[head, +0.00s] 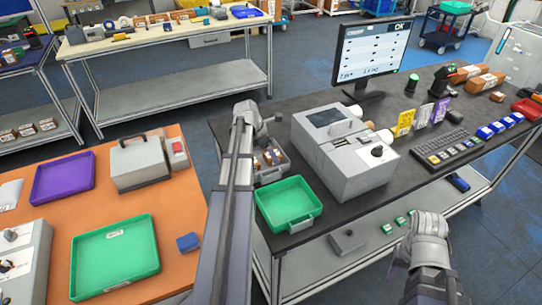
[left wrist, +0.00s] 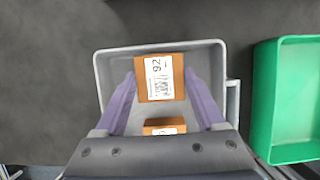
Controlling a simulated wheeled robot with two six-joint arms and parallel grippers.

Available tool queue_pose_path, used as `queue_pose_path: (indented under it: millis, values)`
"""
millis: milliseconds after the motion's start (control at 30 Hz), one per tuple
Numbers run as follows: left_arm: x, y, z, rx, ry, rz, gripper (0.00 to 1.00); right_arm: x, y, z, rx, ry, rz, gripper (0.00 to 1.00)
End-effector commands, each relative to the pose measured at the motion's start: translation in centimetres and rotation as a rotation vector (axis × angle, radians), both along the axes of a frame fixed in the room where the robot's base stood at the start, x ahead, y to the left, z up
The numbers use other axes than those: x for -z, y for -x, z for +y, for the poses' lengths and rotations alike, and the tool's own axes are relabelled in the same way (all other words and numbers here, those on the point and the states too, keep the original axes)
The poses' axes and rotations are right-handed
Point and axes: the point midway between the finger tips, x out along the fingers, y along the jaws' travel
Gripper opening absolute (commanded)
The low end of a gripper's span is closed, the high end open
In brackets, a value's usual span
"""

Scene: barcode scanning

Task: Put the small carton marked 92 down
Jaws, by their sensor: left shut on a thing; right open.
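The small brown carton marked 92 (left wrist: 160,78) has a white label with "92" and a barcode facing up. It sits between the purple fingers of my left gripper (left wrist: 160,85), which is shut on it, within the outline of a grey bin (left wrist: 112,62). I cannot tell whether the carton touches the bin floor. A second brown carton (left wrist: 165,123) is in the bin, nearer the wrist. In the head view the grey bin (head: 284,173) is on the dark table, under my left gripper (head: 262,142). My right gripper (head: 430,228) is open and empty, beside the table's front edge.
A green tray (head: 312,212) stands close beside the bin; it also shows in the left wrist view (left wrist: 264,105). A grey machine (head: 345,150) stands right of the bin. Further right are a monitor (head: 370,52), a keyboard (head: 445,148) and several blue boxes (head: 498,127).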

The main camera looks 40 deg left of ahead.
Motion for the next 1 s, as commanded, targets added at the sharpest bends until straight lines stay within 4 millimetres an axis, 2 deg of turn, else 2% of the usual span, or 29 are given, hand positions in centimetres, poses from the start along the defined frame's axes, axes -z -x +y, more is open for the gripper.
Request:
queue_pose_path:
  millis: [267, 300, 500, 800, 1000]
  values:
    - [0.4, 0.0, 0.0, 0.0, 0.0, 0.0, 0.0, 0.4, 0.0, 0.0, 0.0, 0.0, 0.0, 0.5]
    - [0.2, 0.0, 0.0, 0.0, 0.0, 0.0, 0.76, 0.2, 0.0, 0.0, 0.0, 0.0, 0.0, 0.5]
    - [0.2, 0.0, 0.0, 0.0, 0.0, 0.0, 0.99, 0.2, 0.0, 0.0, 0.0, 0.0, 0.0, 0.5]
    - [0.1, 0.0, 0.0, 0.0, 0.0, 0.0, 1.0, 0.1, 0.0, 0.0, 0.0, 0.0, 0.0, 0.5]
    - [-0.9, 0.2, 0.1, 0.0, 0.0, 0.0, 1.0, -0.9, 0.0, 0.0, 0.0, 0.0, 0.0, 0.5]
